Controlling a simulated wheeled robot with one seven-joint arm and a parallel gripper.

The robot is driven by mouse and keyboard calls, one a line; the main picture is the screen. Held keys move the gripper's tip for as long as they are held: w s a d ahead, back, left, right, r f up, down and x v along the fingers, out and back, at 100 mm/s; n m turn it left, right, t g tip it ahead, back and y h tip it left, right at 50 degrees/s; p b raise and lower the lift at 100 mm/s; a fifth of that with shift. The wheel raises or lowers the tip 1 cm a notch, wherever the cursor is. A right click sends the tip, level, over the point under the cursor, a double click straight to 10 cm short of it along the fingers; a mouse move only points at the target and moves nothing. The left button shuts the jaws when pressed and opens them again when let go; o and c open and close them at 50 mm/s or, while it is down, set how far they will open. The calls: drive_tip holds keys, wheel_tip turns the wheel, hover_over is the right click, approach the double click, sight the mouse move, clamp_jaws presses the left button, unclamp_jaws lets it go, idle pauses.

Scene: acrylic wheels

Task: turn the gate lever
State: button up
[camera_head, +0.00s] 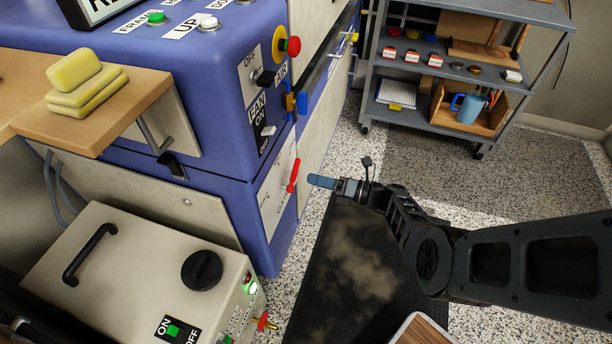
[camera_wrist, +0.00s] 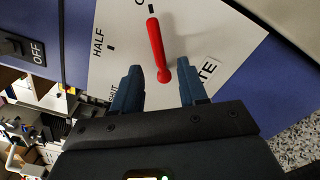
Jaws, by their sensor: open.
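The gate lever is a red bar (camera_wrist: 157,48) on a white plate (camera_wrist: 110,72) that carries the lettering HALF and partly hidden words. One end of the lever is by a cut-off letter at the top; its rounded end lies near the gap between my fingertips. In the head view the lever (camera_head: 293,176) stands out from the blue machine's side. My gripper (camera_wrist: 160,82) is open, with one blue-grey finger on each side of the lever's lower end and no clear contact. In the head view my gripper (camera_head: 318,181) is just right of the lever.
The blue machine (camera_head: 215,190) also carries a fan switch and a red emergency button (camera_head: 293,46) above the lever. A beige box (camera_head: 140,265) stands below left. A grey shelf cart (camera_head: 450,65) stands at the back right. A dark mat (camera_head: 335,270) covers the floor under my arm.

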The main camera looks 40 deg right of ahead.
drive_tip(key=shift+v, duration=1.35)
drive_tip(key=s+a+f+n+g+h+p, duration=0.25)
drive_tip(key=s+a+f+n+g, duration=0.45)
drive_tip(key=s+f, duration=0.5)
drive_tip(key=s+a+r+n+g+h, duration=0.1)
drive_tip(key=s+a+r+n+h, duration=0.1)
drive_tip(key=s+n, duration=0.45)
drive_tip(key=s+a+r+n+g+h, duration=0.1)
drive_tip(key=s+a+n+h, duration=0.15)
drive_tip(key=s+n, duration=0.45)
drive_tip(key=s+a+r+n+t+p, duration=0.1)
drive_tip(key=r+n, duration=0.6)
drive_tip(key=r, duration=0.7)
drive_tip(key=s+a+r+n+t+h+p, duration=0.1)
drive_tip(key=s+a+r+n+t, duration=0.3)
drive_tip(key=r, duration=1)
drive_tip(key=s+a+r+n+t+p, duration=0.1)
drive_tip(key=s+a+r+n+t, duration=0.2)
drive_tip(key=r+n, duration=0.7)
wheel_tip(320, 180, up, 4)
drive_tip(key=shift+s+a, duration=0.4)
drive_tip(key=shift+a, duration=0.2)
